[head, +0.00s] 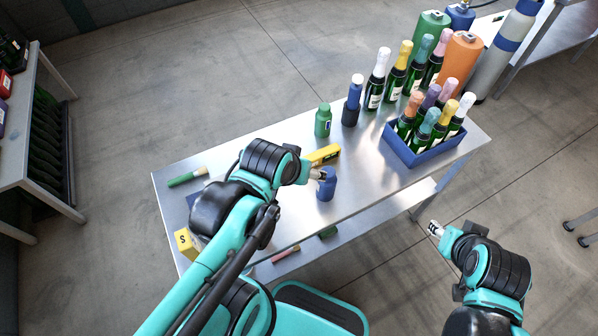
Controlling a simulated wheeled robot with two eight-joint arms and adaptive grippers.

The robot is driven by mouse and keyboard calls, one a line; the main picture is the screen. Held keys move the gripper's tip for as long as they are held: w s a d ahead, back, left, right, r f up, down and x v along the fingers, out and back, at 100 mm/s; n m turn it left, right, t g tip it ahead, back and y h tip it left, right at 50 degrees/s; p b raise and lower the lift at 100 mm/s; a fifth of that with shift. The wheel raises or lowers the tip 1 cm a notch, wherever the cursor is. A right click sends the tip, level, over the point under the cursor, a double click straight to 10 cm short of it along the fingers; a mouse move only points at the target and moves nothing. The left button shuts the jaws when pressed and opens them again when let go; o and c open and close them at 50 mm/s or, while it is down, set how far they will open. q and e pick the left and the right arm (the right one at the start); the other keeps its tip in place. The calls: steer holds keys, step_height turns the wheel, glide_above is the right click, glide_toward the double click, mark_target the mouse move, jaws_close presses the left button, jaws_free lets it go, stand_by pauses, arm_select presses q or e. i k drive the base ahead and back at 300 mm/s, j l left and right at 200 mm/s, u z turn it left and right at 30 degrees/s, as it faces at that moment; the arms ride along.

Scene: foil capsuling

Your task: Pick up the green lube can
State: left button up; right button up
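A yellow box (324,155) lies between my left gripper and the green can. A blue and black bottle-shaped item (352,101) stands just right of the can. The table's back left is mostly clear.

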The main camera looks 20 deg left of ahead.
mark_target(323, 117)
steer(key=k, duration=0.45)
steer(key=z, duration=0.4)
steer(key=k+z, duration=0.1)
steer(key=z, duration=0.75)
steer(key=l+z, duration=0.15)
steer(key=z, duration=0.25)
steer(key=j+z, duration=0.1)
steer(key=z, duration=0.75)
steer(key=j+z, duration=0.1)
steer(key=z, duration=0.35)
steer(key=k+z, duration=0.1)
steer(key=z, duration=0.8)
steer(key=k+z, duration=0.1)
steer(key=z, duration=0.3)
steer(key=i+l+u, duration=0.1)
steer(key=l, duration=0.35)
steer(key=l+u, duration=0.15)
steer(key=l, duration=0.25)
steer(key=u, duration=4.25)
